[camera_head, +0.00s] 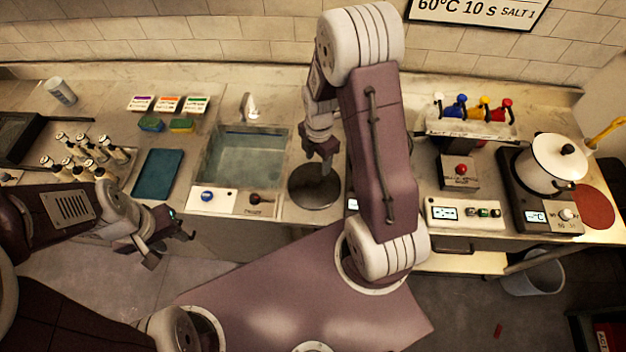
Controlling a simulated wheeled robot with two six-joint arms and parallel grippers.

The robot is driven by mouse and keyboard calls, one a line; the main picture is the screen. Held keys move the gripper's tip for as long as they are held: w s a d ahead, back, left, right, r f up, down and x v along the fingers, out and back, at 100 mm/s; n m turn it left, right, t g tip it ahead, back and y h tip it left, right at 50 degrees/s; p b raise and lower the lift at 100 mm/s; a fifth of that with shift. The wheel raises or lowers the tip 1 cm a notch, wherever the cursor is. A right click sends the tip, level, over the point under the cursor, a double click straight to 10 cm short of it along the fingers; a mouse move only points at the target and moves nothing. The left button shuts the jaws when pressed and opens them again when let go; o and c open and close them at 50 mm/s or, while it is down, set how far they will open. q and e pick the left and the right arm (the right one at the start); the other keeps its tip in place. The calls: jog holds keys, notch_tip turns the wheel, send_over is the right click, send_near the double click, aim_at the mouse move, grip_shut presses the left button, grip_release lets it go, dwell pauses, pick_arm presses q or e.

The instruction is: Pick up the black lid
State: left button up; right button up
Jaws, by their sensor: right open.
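A dark round disc (312,192) lies on the counter right of the sink; it looks like the black lid, though I cannot be sure of its shape under the gripper. My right gripper (325,160) points down over the disc's upper part, its fingers open. I cannot tell whether the fingertips touch it. My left gripper (171,248) is open and empty, in front of the counter at the left, well away from the disc.
A sink (246,160) is left of the disc, with a small control panel (212,201) in front. A blue tray (158,174) and several small bottles (85,152) stand further left. A white pot (548,170) sits on a hotplate at the right.

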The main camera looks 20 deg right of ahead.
aim_at(314, 178)
jog(key=shift+s+f, duration=0.3)
jog(key=shift+f, duration=0.4)
jog(key=shift+w+a+f+p, duration=0.25)
jog(key=shift+w+f, duration=0.05)
jog(key=shift+f, duration=0.3)
jog(key=shift+w+a+f+p, duration=0.2)
jog(key=shift+w+f, duration=0.1)
jog(key=shift+f, duration=0.25)
jog(key=shift+w+a+f, duration=0.15)
jog(key=shift+w+a, duration=0.05)
jog(key=shift+w, duration=0.1)
jog(key=shift+f, duration=0.2)
jog(key=f, duration=0.1)
jog(key=s+f+p, duration=0.1)
jog(key=f+p, duration=0.1)
jog(key=shift+s+d+f, duration=0.2)
jog(key=shift+s+f, duration=0.1)
jog(key=shift+f, duration=0.45)
jog(key=shift+w+a+f, duration=0.15)
jog(key=shift+w+a, duration=0.05)
jog(key=shift+w, duration=0.15)
jog(key=c, duration=0.7)
jog(key=shift+s+d, duration=0.1)
jog(key=shift+s, duration=0.1)
grip_shut()
pick_arm(q)
jog(key=r, duration=0.2)
jog(key=shift+w+a+r, duration=0.3)
